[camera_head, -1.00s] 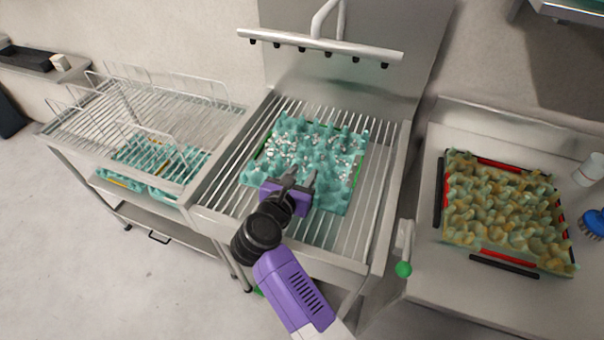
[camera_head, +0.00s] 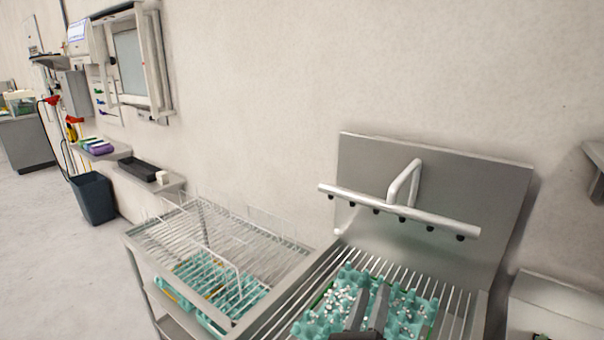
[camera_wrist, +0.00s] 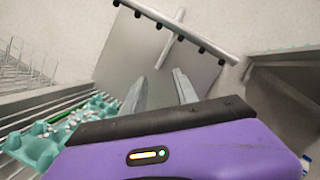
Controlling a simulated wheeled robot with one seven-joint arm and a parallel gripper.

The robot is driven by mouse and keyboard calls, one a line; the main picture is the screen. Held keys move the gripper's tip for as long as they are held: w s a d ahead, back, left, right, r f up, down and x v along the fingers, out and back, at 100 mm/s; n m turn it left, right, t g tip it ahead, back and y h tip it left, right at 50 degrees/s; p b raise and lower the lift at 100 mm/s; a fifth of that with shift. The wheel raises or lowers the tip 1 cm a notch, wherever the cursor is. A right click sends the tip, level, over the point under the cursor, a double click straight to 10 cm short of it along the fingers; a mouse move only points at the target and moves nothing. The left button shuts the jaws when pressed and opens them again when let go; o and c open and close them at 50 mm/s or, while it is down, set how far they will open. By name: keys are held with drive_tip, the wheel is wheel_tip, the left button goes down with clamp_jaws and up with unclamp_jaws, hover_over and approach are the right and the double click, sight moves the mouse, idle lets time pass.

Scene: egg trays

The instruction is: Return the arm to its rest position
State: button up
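My gripper (camera_head: 371,293) shows at the bottom of the head view, where its two dark fingers overlap the teal egg tray. In the wrist view my gripper (camera_wrist: 160,84) has its two fingers apart with nothing between them, facing the steel back panel. The teal egg tray (camera_head: 416,308), dotted with white bits, lies on the slatted sink rack; its front is cut off. It also shows at the lower left of the wrist view (camera_wrist: 38,146), to the side of the fingers. Most of my arm is out of view.
A spray pipe (camera_head: 400,212) runs across the steel back panel (camera_head: 470,180) above the sink. A wire-rack trolley (camera_head: 215,245) stands at left, with teal trays below. A dark bin (camera_head: 94,198) stands farther left near open floor.

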drive_tip(key=s+d+f+n+g+y, duration=0.1)
drive_tip(key=s+d+f+n+y, duration=0.1)
drive_tip(key=s+n, duration=0.9)
drive_tip(key=s+d+f+n+g+y+b, duration=0.1)
drive_tip(key=s+d+f+n+y, duration=0.1)
drive_tip(key=s+n, duration=0.8)
drive_tip(key=s+d+f+n+g+y, duration=0.1)
drive_tip(key=s+f+n+y, duration=0.3)
drive_tip(key=s+n, duration=0.7)
drive_tip(key=s+d, duration=0.1)
drive_tip(key=s, duration=1)
drive_tip(key=shift+d+f+n+g+y, duration=0.25)
drive_tip(key=shift+f+n+g+y, duration=0.05)
drive_tip(key=shift+g+y, duration=0.1)
